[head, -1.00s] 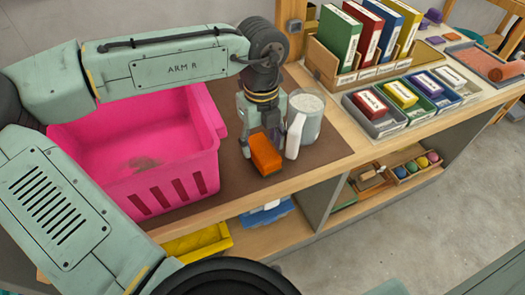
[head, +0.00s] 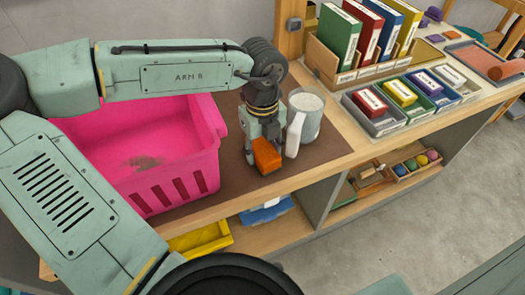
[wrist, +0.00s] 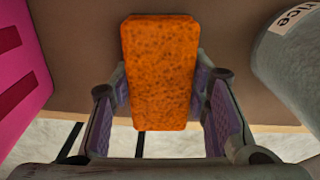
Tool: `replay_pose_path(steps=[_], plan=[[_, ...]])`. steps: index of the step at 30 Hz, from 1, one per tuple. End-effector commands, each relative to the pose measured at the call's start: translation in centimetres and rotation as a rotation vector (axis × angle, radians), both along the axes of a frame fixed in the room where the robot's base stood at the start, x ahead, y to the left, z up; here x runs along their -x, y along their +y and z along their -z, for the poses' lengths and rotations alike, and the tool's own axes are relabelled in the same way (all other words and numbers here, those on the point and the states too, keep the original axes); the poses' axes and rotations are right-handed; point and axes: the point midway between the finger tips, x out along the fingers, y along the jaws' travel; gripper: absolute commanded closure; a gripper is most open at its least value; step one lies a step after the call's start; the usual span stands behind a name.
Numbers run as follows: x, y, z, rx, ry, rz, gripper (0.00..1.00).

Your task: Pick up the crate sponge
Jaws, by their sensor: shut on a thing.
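The crate sponge, an orange porous block (head: 267,156), is at my gripper (head: 264,143), over the brown mat beside the pink crate (head: 190,185). In the wrist view the sponge (wrist: 160,70) stands between the two purple-padded fingers, with one finger along each side. My gripper is shut on it. Its lower end hides part of the mat, and I cannot tell clearly whether it touches the mat.
A grey container (head: 306,115) with white contents and a white handle stands close to the right of my gripper. Book holders (head: 350,75) and small labelled trays (head: 385,127) stand farther right. The mat's front strip is clear.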

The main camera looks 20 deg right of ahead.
Motion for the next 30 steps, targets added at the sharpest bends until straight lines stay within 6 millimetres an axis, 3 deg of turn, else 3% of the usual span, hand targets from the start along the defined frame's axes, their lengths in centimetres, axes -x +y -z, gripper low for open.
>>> replay_pose_path(steps=[8, 14, 30], plan=[[0.0, 0.0, -0.1, 0.001, 0.0, 0.0, 0.79], [-0.1, -0.1, -1.6, 0.002, -0.001, -0.001, 0.79], [0.0, -0.1, -12.5, 0.003, 0.0, 0.001, 0.79]])
